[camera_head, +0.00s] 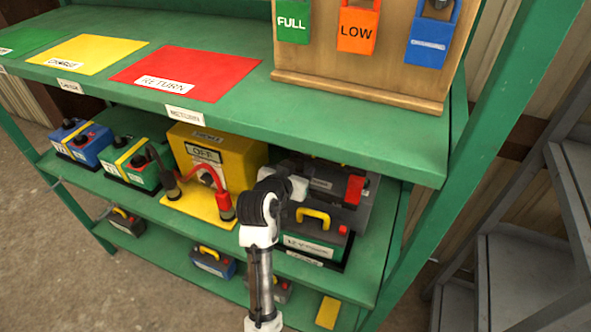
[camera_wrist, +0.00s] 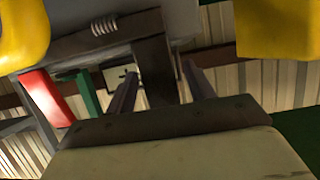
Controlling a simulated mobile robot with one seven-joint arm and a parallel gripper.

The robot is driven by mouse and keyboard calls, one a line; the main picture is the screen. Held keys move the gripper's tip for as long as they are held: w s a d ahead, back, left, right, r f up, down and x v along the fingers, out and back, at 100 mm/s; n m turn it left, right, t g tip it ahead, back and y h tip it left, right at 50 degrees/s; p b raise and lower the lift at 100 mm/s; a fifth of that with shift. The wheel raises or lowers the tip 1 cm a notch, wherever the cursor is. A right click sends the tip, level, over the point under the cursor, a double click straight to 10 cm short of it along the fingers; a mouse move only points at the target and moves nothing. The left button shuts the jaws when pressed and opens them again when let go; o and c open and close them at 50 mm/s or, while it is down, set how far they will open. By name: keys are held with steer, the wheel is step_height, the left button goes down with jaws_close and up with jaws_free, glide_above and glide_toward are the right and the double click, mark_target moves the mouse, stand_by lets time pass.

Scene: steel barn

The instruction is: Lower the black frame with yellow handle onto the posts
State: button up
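A yellow handle (camera_head: 313,215) stands over a dark battery with a white label on the right of the middle shelf. I cannot separate the black frame from the dark parts beneath this handle, and I cannot make out the posts. My gripper (camera_head: 292,188) is just above and behind the handle, beside a grey box with a red block (camera_head: 355,189). In the wrist view a rounded yellow piece (camera_wrist: 20,38), a red block (camera_wrist: 45,100) and a dark bar with a spring (camera_wrist: 104,26) are close. My fingertips are hidden, so their opening is unclear.
A yellow charger (camera_head: 236,160) with dark and red clamps stands left of my arm. Blue (camera_head: 80,142) and green (camera_head: 130,164) batteries sit farther left. The green upper shelf (camera_head: 330,128) overhangs closely.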

steer(key=c, duration=0.7)
steer(key=shift+o, duration=1.4)
steer(key=shift+c, duration=0.5)
steer(key=shift+s+a+f+b, duration=0.1)
steer(key=shift+s+a+b, duration=0.05)
steer(key=shift+s+b, duration=0.2)
steer(key=shift+s+a, duration=0.1)
steer(key=shift+s, duration=0.2)
